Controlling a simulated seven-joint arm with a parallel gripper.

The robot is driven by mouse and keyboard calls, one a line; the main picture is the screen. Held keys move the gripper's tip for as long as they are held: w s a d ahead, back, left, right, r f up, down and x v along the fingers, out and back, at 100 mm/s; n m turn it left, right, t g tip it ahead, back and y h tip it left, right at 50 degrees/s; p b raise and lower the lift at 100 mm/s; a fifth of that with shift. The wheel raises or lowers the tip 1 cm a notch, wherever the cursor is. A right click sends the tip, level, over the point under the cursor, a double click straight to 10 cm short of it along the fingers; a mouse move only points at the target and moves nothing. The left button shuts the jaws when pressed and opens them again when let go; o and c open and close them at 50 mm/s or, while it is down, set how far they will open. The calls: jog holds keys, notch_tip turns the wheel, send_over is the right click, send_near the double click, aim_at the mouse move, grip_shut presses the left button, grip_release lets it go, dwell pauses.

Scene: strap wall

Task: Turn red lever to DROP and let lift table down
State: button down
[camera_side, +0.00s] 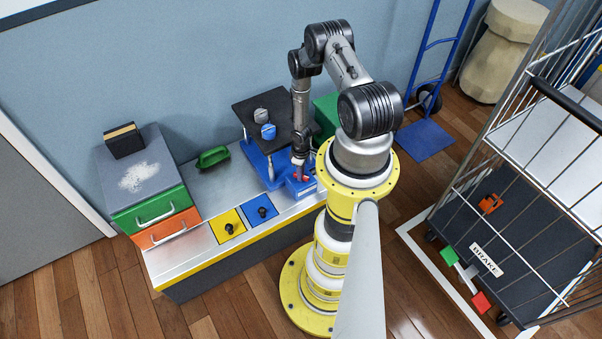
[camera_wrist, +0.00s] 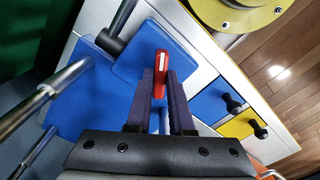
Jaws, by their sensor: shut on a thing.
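The red lever (camera_wrist: 160,73) sits on the blue base of the lift table and shows between my gripper's fingers in the wrist view. My gripper (camera_wrist: 161,85) is shut on it. In the side view my gripper (camera_side: 300,168) reaches down to the red lever (camera_side: 303,179) at the blue block. The lift table's black top (camera_side: 262,104) stands raised on metal legs above its blue base (camera_side: 256,160), with a blue item and a grey item on it. No DROP marking is readable.
Yellow (camera_side: 229,225) and blue (camera_side: 261,209) panels with black knobs lie left of the lever. A green brush-like object (camera_side: 212,157) lies on the counter (camera_side: 190,205). Drawers (camera_side: 157,216) stand at the left end. A wire cart (camera_side: 520,180) stands at right.

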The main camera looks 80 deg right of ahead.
dwell(0.4)
jog(key=c, duration=0.8)
grip_release()
jog(key=shift+r, duration=0.15)
notch_tip(320, 180, up, 14)
jog(key=shift+f, duration=0.2)
